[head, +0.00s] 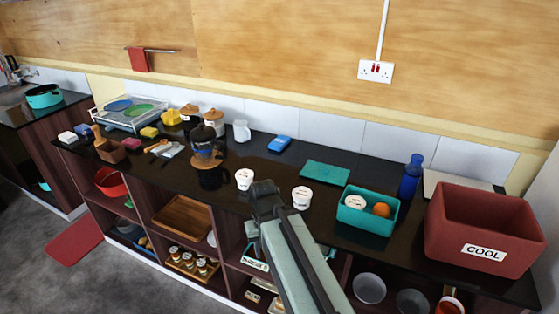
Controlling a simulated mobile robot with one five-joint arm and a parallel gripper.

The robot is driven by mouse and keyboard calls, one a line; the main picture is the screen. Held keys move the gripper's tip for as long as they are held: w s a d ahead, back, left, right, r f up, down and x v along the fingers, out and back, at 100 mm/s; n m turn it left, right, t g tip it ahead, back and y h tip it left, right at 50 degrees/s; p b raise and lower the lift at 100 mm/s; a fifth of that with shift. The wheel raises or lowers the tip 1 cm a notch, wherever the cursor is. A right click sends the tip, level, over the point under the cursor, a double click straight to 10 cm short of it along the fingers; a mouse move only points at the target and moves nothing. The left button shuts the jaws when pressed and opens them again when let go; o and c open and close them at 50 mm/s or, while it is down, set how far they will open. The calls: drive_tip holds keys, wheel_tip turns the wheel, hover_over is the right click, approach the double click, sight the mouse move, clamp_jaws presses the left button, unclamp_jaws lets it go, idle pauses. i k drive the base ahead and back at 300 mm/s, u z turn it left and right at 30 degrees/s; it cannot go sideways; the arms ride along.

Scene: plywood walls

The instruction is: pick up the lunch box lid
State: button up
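The lunch box lid (325,172) is a flat teal rectangle lying on the black counter near the tiled wall. The open teal lunch box (367,228) stands in front of it to the right, holding an orange (381,210) and a white tub (355,202). My gripper (263,188) is dark and over the counter's front part, left of the lid and apart from it in the picture. Its fingers are too small and foreshortened to tell whether they are open or shut.
White tubs (302,197) (245,178) stand on either side of my gripper. A blue bottle (411,176) and a red COOL box (484,232) stand to the right. A blue item (280,143) lies left of the lid. Shelves with bowls and trays are below the counter.

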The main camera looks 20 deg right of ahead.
sight(313, 170)
drive_tip(key=u, duration=0.55)
drive_tip(key=i, duration=1.3)
drive_tip(key=u, duration=0.2)
drive_tip(key=k, duration=0.85)
drive_tip(key=u, duration=0.2)
drive_tip(key=i, duration=0.85)
drive_tip(key=z, duration=0.1)
